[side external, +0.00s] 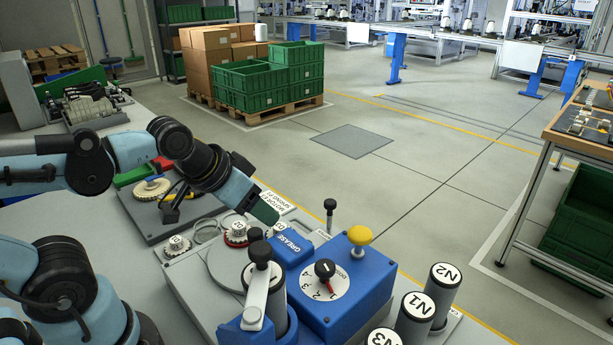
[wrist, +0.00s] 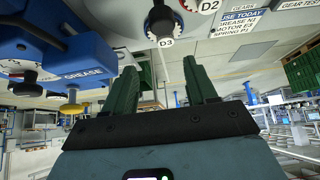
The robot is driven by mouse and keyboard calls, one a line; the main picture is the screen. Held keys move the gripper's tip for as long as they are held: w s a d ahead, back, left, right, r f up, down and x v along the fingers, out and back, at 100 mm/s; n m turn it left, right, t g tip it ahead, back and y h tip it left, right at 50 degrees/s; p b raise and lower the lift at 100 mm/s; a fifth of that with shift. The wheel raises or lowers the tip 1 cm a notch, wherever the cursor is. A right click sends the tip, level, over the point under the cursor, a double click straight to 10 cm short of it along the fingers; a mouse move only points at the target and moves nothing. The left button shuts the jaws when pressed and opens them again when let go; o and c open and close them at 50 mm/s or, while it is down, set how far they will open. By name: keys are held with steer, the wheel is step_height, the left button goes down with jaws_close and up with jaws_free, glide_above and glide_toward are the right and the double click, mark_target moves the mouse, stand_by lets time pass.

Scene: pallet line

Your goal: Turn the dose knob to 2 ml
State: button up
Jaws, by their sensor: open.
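The dose knob (side external: 325,269) is a black knob with a red pointer on a white numbered dial (side external: 341,281). It sits on top of the blue dispenser box (side external: 347,307). The pointer faces the near side of the dial; I cannot tell its exact mark. My gripper (side external: 264,210) is left of and behind the knob, apart from it, in the side view. In the wrist view its two green fingers (wrist: 163,82) are spread with nothing held between them. The blue dispenser with its knob (wrist: 29,78) shows at the left there, seen upside down.
A yellow mushroom button (side external: 359,236) stands beside the dial. A black-handled lever (side external: 259,270) rises left of the knob. Labelled cylinders N1 (side external: 414,318) and N2 (side external: 440,290) stand at the right.

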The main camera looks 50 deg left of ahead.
step_height(320, 180, up, 18)
steer(key=n+g, duration=0.7)
steer(key=n, duration=0.2)
glide_above(325, 265)
step_height(325, 265, down, 5)
steer(key=shift+f, duration=6.25)
steer(key=shift+c, duration=0.5)
steer(key=c, duration=1)
